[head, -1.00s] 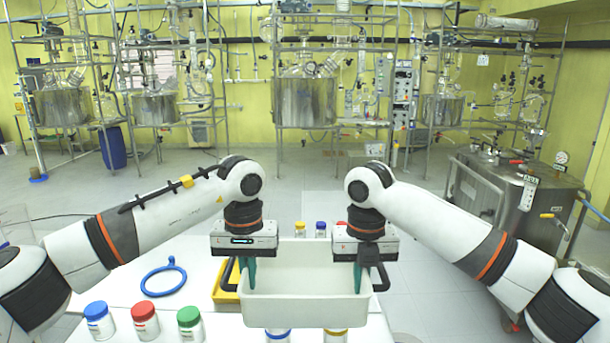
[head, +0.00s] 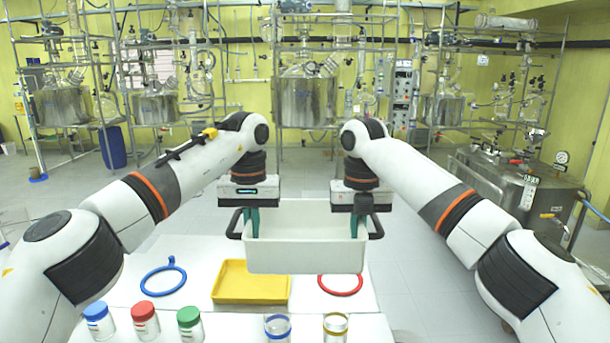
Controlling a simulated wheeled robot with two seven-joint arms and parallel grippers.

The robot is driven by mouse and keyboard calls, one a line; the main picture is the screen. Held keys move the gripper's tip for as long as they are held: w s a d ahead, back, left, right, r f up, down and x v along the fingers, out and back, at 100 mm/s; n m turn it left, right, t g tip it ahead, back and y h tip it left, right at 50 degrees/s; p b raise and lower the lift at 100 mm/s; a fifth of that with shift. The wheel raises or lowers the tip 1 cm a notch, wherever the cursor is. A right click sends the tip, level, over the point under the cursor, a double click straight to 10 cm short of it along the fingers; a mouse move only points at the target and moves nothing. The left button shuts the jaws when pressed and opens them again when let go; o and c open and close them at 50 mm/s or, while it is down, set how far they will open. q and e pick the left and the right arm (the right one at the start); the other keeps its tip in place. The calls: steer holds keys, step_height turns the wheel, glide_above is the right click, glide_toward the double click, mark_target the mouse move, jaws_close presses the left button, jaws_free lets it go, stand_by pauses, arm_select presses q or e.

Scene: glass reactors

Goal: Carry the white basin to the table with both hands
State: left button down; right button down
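The white basin (head: 305,261) hangs level in the middle of the head view, with a dark handle at each end. My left gripper (head: 250,224) points down at its left end, its teal fingers shut at the handle side. My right gripper (head: 357,224) does the same at the right end. The wall and handles partly hide the fingertips. The basin appears held above the white table (head: 215,315) toward its far side; its exact height is hard to tell. Its inside looks empty where visible.
A yellow tray (head: 251,284) lies on the table between a blue ring (head: 163,278) and a red ring (head: 341,284). Capped jars in blue (head: 98,318), red (head: 146,318) and green (head: 190,321) stand front left. Two open-looking jars (head: 278,328) stand at the front edge. A steel vessel (head: 515,190) stands right.

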arm_select(q)
steer(key=shift+w+a+r, duration=0.15)
steer(key=shift+w+r, duration=0.15)
arm_select(e)
steer(key=shift+w+d+r, duration=0.15)
steer(key=shift+w+r, duration=0.1)
steer(key=shift+w, duration=0.05)
